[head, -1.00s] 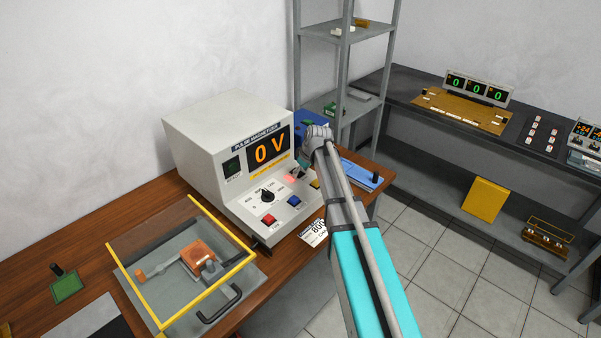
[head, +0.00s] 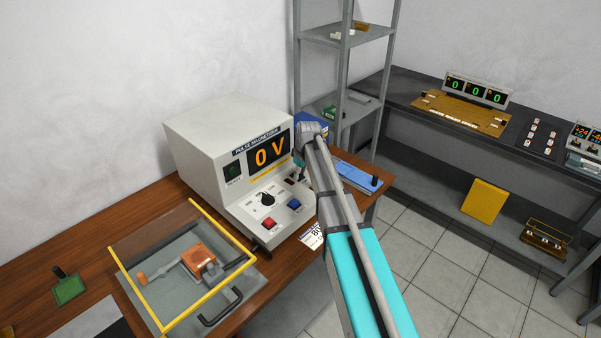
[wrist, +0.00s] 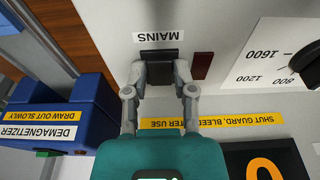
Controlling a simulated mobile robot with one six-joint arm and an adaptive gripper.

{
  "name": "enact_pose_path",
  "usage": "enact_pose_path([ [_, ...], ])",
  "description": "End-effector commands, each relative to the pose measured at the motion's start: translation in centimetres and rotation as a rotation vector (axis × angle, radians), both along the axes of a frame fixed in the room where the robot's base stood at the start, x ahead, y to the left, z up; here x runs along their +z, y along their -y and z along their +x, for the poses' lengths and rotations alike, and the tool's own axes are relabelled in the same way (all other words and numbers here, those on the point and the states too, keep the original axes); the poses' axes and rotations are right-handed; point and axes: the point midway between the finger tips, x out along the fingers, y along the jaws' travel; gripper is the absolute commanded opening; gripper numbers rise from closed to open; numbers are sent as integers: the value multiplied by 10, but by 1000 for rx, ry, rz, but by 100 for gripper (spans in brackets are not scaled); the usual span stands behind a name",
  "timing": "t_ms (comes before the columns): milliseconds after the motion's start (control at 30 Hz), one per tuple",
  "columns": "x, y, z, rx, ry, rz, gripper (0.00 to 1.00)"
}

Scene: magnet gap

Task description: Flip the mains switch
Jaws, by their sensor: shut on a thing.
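The mains switch is a black rocker (wrist: 160,63) below the label MAINS, which appears upside down in the wrist view. My gripper (wrist: 160,82) has its two grey fingers at the near left and right edges of the switch and is shut on it. A dark red lamp (wrist: 202,65) sits just right of the switch and looks unlit. In the head view the pulse magnetizer (head: 215,140) shows 0 V, and my gripper's fingertips and the switch are hidden behind my arm.
A blue demagnetizer (wrist: 65,115) stands close to the left of my gripper in the wrist view. A rotary knob (head: 267,199), a red button (head: 269,224) and a blue button (head: 294,204) are on the panel. A yellow-edged clear guard (head: 152,308) stands on the bench in front.

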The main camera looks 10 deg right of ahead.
Motion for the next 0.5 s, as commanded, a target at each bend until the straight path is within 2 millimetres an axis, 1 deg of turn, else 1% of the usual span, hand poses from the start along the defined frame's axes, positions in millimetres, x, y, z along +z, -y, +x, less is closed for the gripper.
enact_pose_path([
  [33,2,-3,4,4,-34,-22,0],
  [200,2,-3,3,3,-113,-79,0],
  [500,1,-3,1,1,-134,-94,0],
])
